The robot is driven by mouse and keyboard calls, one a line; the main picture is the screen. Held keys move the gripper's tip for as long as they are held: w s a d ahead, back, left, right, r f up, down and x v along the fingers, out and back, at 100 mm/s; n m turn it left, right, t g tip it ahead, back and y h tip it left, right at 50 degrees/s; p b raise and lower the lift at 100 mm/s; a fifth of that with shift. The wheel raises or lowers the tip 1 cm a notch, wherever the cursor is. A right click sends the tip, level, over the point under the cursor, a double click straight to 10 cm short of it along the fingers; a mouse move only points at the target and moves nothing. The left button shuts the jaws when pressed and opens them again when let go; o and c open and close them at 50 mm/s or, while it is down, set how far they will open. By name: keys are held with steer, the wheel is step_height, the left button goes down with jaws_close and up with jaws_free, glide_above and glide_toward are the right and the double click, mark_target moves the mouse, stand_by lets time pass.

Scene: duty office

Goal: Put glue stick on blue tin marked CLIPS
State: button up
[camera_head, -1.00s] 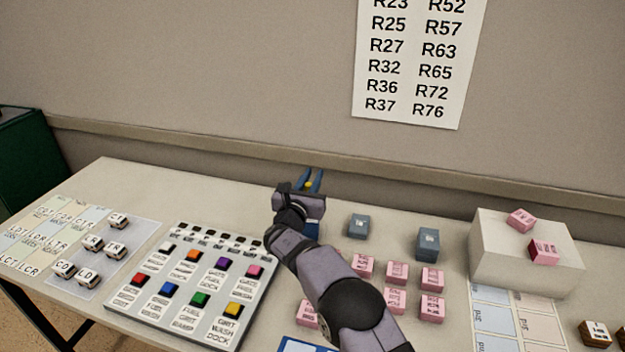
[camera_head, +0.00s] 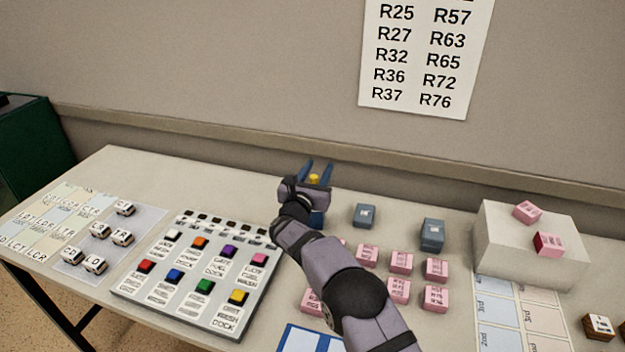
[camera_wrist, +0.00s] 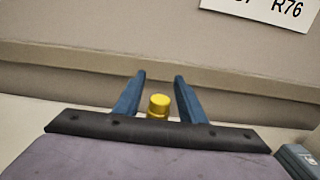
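A yellow round cap, likely the top of the glue stick (camera_head: 314,179), shows between the fingers of my gripper (camera_head: 317,165). In the wrist view the yellow cap (camera_wrist: 159,103) stands upright with a gap to each blue finger, so my gripper (camera_wrist: 159,82) looks open around it. The stick's lower part is hidden. A blue tin (camera_head: 318,219) shows partly behind my gripper; its label is hidden. I cannot tell what the stick rests on. Two grey-blue boxes or tins (camera_head: 365,215) (camera_head: 432,234) stand to the right, with lettering too small to read.
Several pink blocks (camera_head: 401,262) lie right of my arm. A pale raised block (camera_head: 500,245) carries two pink blocks. A button panel (camera_head: 195,275) and white lettered blocks (camera_head: 100,230) are on the left. The wall is close behind the table (camera_head: 170,180).

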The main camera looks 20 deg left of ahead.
steer(key=shift+s+b, duration=0.3)
steer(key=shift+s, duration=0.5)
steer(key=s+b, duration=0.2)
steer(key=s, duration=0.8)
steer(key=shift+s, duration=0.25)
